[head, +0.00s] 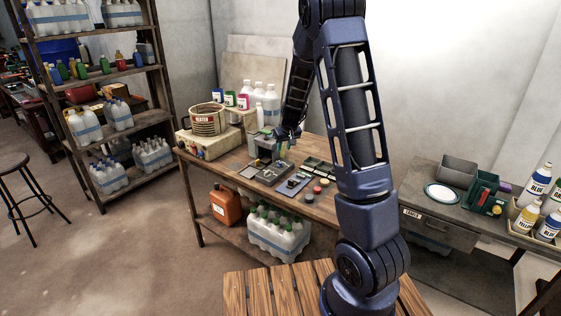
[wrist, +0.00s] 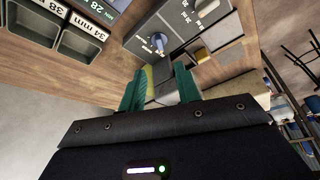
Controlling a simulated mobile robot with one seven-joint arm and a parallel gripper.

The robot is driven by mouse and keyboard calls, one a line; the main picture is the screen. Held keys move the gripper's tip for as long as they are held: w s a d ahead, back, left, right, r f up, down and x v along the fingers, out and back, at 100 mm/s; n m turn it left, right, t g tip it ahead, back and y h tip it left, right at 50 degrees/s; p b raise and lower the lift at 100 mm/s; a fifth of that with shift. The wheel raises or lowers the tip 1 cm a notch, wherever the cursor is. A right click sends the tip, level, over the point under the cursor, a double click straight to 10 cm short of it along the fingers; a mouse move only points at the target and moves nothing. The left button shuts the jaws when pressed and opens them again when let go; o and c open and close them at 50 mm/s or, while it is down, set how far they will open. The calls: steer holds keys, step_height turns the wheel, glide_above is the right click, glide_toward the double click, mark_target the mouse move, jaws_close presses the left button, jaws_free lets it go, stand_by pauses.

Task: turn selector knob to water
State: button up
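A dark grey panel box (wrist: 178,25) lies on the wooden workbench ahead of my fingers in the wrist view. A small blue-grey knob (wrist: 158,41) stands up from it, and it looks like the selector knob. Small white markings on the panel are too small to read, so the knob's setting cannot be told. In the head view a grey box (head: 264,170) sits on the bench, its knob too small to make out. My gripper (wrist: 161,84) has two green fingers, apart with nothing seen between them. The knob appears beyond the fingertips, not between them. My gripper is above the bench's back part (head: 287,137).
Grey bins labelled in mm (wrist: 82,38) lie beside the panel. A round heater vessel (head: 208,119) stands on the bench's left end, with bottles (head: 262,92) behind. Small colored round items (head: 318,188) lie at the front. Floor is free left of the bench.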

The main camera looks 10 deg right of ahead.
mark_target(280, 162)
steer(key=x, duration=1)
steer(key=shift+w+f, duration=0.1)
jaws_close()
